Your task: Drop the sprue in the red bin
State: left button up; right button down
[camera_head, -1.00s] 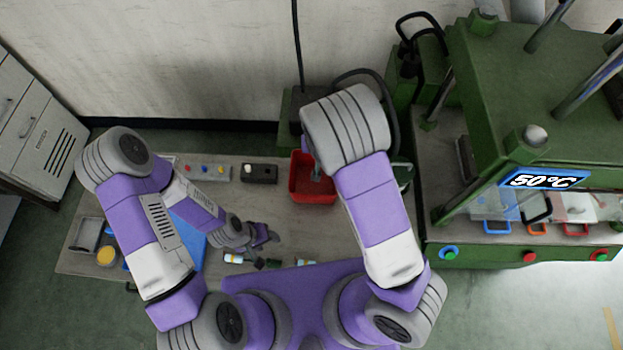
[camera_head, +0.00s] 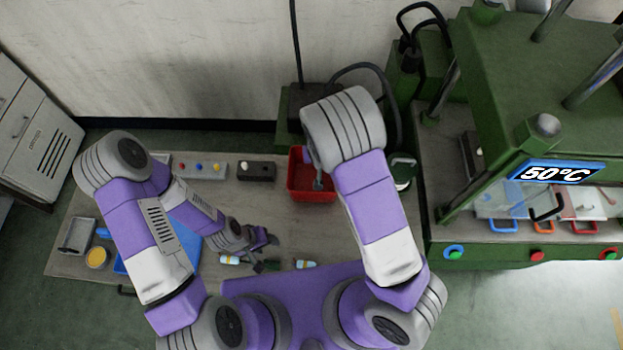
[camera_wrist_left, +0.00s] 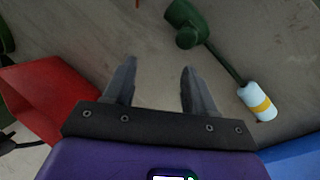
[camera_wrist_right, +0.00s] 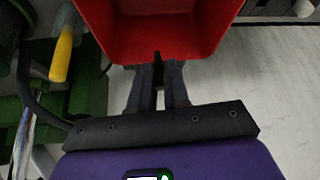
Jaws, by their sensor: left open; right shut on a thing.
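The red bin (camera_head: 297,187) stands at the back of the table, right of its middle, and fills the top of the right wrist view (camera_wrist_right: 165,22). In the head view my right forearm hides most of this gripper and part of the bin. I cannot tell how far the piece reaches over the bin. My left gripper (camera_wrist_left: 155,72) is open and empty above the table, and it also shows in the head view (camera_head: 272,239).
A green press (camera_head: 530,130) with a 50°C display stands at the right. A button box (camera_head: 200,166) and a dark box (camera_head: 256,171) lie left of the bin.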

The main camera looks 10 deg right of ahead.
jog(key=c, duration=1)
grip_release()
jog(key=shift+c, duration=0.2)
jog(key=shift+r, duration=0.1)
pick_arm(q)
jog(key=shift+r+p, duration=0.35)
pick_arm(e)
jog(key=v, duration=0.7)
jog(key=shift+s+r, duration=0.15)
